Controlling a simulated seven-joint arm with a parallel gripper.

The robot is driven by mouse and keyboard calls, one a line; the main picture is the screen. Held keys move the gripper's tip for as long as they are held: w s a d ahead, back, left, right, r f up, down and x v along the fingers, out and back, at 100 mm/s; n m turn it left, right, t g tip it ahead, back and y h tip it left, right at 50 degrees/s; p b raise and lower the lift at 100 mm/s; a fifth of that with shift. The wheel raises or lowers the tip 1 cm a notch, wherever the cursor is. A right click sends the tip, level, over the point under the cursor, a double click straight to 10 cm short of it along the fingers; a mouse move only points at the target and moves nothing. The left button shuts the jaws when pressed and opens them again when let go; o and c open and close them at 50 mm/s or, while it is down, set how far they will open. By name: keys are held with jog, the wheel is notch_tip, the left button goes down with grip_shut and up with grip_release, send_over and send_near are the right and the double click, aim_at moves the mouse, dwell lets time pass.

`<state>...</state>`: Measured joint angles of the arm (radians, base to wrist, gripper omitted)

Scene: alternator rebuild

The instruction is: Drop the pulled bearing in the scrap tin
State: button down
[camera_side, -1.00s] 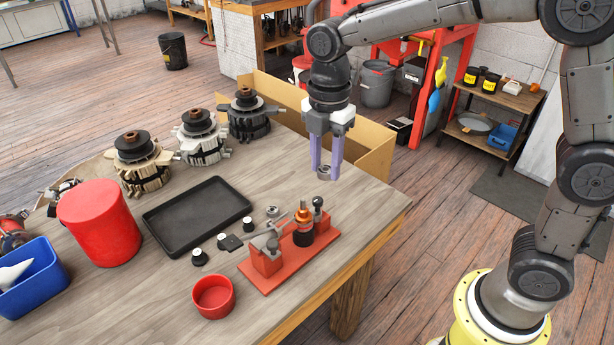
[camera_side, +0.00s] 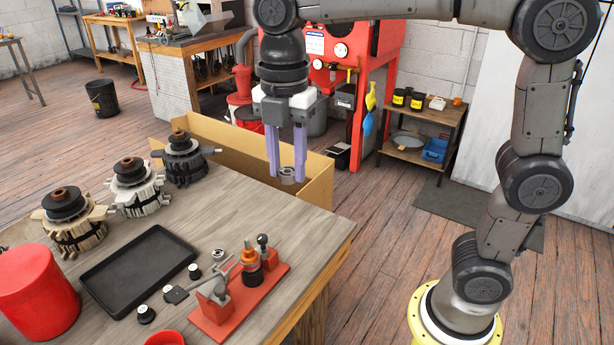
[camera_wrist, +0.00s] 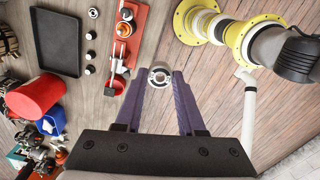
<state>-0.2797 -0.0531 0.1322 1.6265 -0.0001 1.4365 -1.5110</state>
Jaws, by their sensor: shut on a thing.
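My gripper (camera_side: 287,172) hangs with its purple fingers pointing down and is shut on the bearing, a small grey metal ring (camera_side: 287,177). In the wrist view the bearing (camera_wrist: 160,76) sits between the fingertips (camera_wrist: 160,80), its central hole facing the camera. It is held in the air, apart from the bench. A small red tin (camera_side: 165,339) is cut off at the bottom of the side view; the wrist view shows it open (camera_wrist: 117,86). A larger red container (camera_side: 38,293) stands at the left. I see no label telling which is the scrap tin.
On the bench (camera_side: 290,228) are a black tray (camera_side: 140,272), a red-based fixture (camera_side: 240,300), small black-and-white parts and three alternator assemblies (camera_side: 133,187). A cardboard box (camera_side: 318,185) stands behind the bench. The bench's right rear area is clear.

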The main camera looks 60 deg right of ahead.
jog(key=w+a+r+n, duration=0.2)
jog(key=w+a, duration=0.7)
jog(key=a, duration=0.2)
jog(key=n, duration=0.3)
send_over(157, 341)
jog(key=s, duration=0.4)
jog(key=f, duration=2.9)
jog(key=shift+w+a+f, duration=0.25)
jog(key=shift+a+f, duration=0.1)
jog(key=shift+f, duration=0.05)
jog(key=shift+f, duration=0.55)
jog(key=shift+c, duration=2.2)
grip_release()
jog(key=c, duration=0.4)
